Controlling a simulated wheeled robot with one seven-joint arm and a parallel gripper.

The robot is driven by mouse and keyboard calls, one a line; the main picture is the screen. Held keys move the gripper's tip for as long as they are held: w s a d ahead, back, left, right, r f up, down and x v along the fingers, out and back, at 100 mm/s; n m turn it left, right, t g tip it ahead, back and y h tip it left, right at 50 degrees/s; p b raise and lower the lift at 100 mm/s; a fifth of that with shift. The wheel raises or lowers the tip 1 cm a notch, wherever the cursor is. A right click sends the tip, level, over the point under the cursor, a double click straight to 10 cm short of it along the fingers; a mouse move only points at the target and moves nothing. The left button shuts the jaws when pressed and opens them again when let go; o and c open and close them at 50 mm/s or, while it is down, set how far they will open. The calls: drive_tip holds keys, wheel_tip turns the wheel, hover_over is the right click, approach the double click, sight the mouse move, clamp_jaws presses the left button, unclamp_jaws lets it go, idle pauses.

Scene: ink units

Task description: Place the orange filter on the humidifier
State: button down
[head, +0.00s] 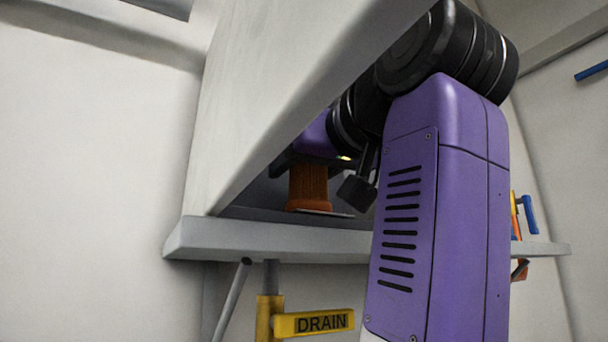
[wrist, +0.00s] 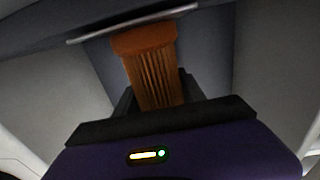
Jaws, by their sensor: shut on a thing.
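The orange filter (head: 309,187) is a ribbed block with a wider rim at its lower end. It is upright under the overhanging housing in the head view and also shows in the wrist view (wrist: 152,75). My gripper (head: 312,165) is shut on its upper end; the dark jaws also show in the wrist view (wrist: 156,100). A thin light-grey plate (head: 335,214) lies right at the filter's lower rim; I cannot tell whether they touch. Nothing is clearly recognizable as the humidifier; this plate may be part of it.
The grey housing (head: 285,90) slopes close above my gripper. A grey shelf (head: 270,236) runs below, with a yellow DRAIN handle (head: 313,323) under its front edge. Blue and orange parts (head: 528,215) stand at the right, partly behind my arm.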

drive_tip(key=shift+f, duration=0.15)
drive_tip(key=c, duration=0.7)
unclamp_jaws()
drive_tip(key=shift+r, duration=0.25)
drive_tip(key=b+v, duration=0.2)
drive_tip(key=v, duration=0.2)
drive_tip(key=b+v, duration=0.2)
drive_tip(key=v, duration=0.3)
drive_tip(key=shift+s+d+f, duration=0.2)
drive_tip(key=shift+s, duration=0.05)
drive_tip(key=b+v, duration=0.2)
drive_tip(key=b, duration=0.1)
drive_tip(key=shift+s+d, duration=0.1)
drive_tip(key=shift+s, duration=0.05)
